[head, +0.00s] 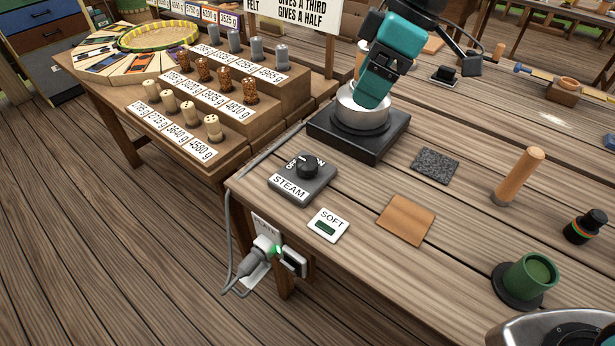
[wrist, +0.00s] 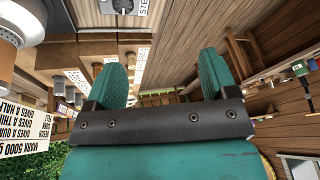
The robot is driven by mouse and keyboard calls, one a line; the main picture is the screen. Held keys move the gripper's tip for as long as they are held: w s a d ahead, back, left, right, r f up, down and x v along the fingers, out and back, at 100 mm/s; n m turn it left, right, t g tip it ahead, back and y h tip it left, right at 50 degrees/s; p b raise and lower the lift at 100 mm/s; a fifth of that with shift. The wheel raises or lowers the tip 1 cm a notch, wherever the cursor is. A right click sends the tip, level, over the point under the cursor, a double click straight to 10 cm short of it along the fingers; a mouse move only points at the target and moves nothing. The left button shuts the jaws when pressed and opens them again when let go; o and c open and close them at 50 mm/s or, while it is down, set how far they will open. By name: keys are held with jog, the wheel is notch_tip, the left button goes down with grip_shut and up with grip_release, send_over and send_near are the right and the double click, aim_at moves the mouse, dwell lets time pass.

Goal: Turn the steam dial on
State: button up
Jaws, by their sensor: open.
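The steam dial (head: 307,166) is a round black knob on a grey box labelled STEAM (head: 290,187), near the table's left edge. Lettering behind the knob is partly covered, and I cannot tell which way it points. Part of the box also shows upside down at the top edge of the wrist view (wrist: 143,8). My teal gripper (head: 368,92) appears over the silver pan (head: 362,117), behind and right of the dial and apart from it. In the wrist view my gripper (wrist: 163,80) has its two fingers spread with nothing between them.
The pan stands on a black burner block (head: 340,139). A SOFT display (head: 328,225), a brown square (head: 405,219) and a dark grey square (head: 435,165) lie nearby. A wooden-handled tool (head: 520,175) stands at right. A stepped rack of weights (head: 200,95) is at left.

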aim_at(308, 161)
jog(key=w+a+f+n+b, duration=0.3)
jog(key=w+f+n, duration=0.1)
jog(key=w+f, duration=0.55)
jog(key=p+x, duration=0.1)
jog(key=x, duration=1.6)
jog(key=shift+s+d, duration=0.1)
jog(key=shift+s, duration=0.05)
jog(key=c, duration=0.9)
